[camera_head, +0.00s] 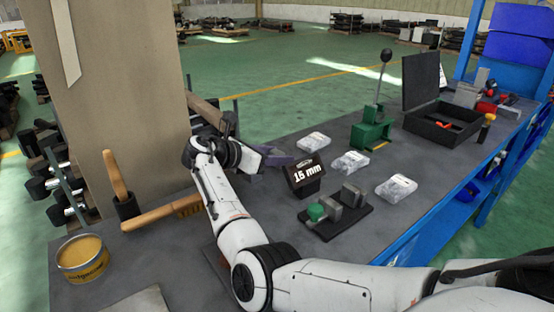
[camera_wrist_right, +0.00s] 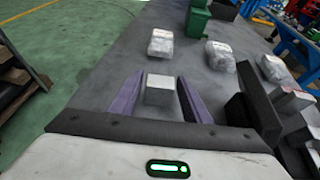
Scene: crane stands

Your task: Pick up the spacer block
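In the right wrist view, a small light grey block (camera_wrist_right: 160,89), which looks like the spacer block, sits between the two purple fingers of my right gripper (camera_wrist_right: 161,98). The fingers are apart, with a narrow gap on each side of the block. I cannot tell how far the fingertips are above the table. In the head view, my right gripper (camera_head: 282,157) is low over the grey table, left of the black "16 mm" sign (camera_head: 306,174). There the block is mostly hidden by the gripper. My left gripper is not in view.
A black fixture (camera_head: 340,222) with grey blocks and a green knob stands right of the gripper. Clear bags (camera_head: 313,142), a green lever press (camera_head: 372,130) and an open black case (camera_head: 442,122) lie beyond. A yellow tin (camera_head: 82,258) and brushes (camera_head: 165,213) are left.

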